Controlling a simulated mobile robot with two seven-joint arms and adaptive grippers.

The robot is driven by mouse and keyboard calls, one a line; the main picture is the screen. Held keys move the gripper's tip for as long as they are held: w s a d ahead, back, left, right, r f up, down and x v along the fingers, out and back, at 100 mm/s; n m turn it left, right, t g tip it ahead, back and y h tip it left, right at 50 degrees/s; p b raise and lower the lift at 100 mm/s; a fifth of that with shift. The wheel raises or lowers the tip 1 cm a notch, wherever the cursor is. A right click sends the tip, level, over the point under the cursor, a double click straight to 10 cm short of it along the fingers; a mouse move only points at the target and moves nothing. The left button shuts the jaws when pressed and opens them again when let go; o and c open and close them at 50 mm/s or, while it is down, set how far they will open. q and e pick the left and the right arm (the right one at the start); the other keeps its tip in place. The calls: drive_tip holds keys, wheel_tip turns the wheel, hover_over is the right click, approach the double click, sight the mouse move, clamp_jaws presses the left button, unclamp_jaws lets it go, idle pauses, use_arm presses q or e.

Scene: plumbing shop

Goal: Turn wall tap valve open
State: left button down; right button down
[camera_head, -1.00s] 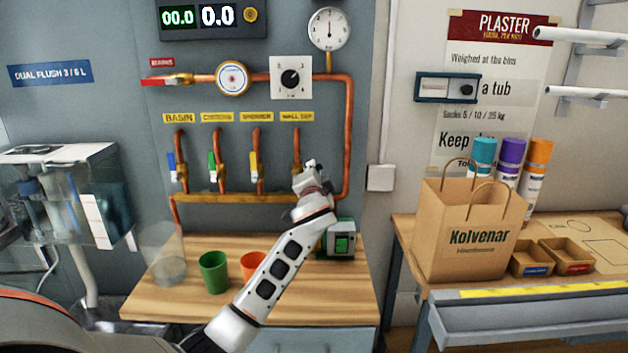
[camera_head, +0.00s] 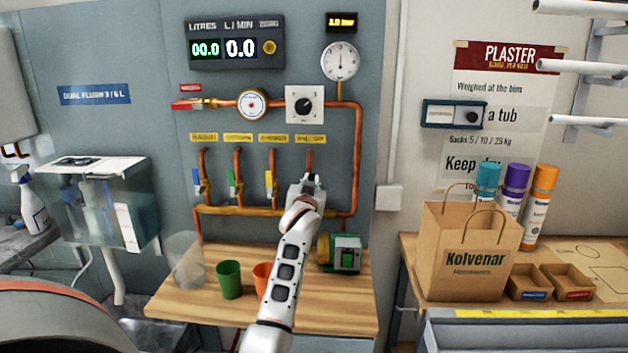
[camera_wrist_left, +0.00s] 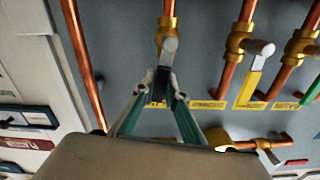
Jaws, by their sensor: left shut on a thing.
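The wall tap valve is the rightmost of the row of valves on the panel. Its copper pipe (camera_head: 309,160) shows above my left gripper (camera_head: 307,184), which hides the valve body in the head view. In the left wrist view the brass valve (camera_wrist_left: 167,38) with its grey stem end is just beyond my left gripper (camera_wrist_left: 165,84). The fingers are shut on a dark lever (camera_wrist_left: 171,88) at the valve, partly hidden between the fingertips. My right gripper is in neither view.
The neighbouring valve has a yellow lever (camera_wrist_left: 249,88); a green lever (camera_head: 233,182) and a blue lever (camera_head: 196,181) are farther left. A green cup (camera_head: 228,280), an orange cup (camera_head: 262,280) and a green-and-grey device (camera_head: 345,253) stand on the wooden bench below.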

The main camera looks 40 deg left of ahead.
use_arm(q)
drive_tip(key=shift+s+a+n, duration=0.15)
drive_tip(key=shift+a+n, duration=0.1)
drive_tip(key=shift+n, duration=0.45)
drive_tip(key=shift+p, duration=0.3)
drive_tip(key=c, duration=2)
unclamp_jaws()
wheel_tip(320, 180, up, 10)
drive_tip(key=shift+r, duration=0.1)
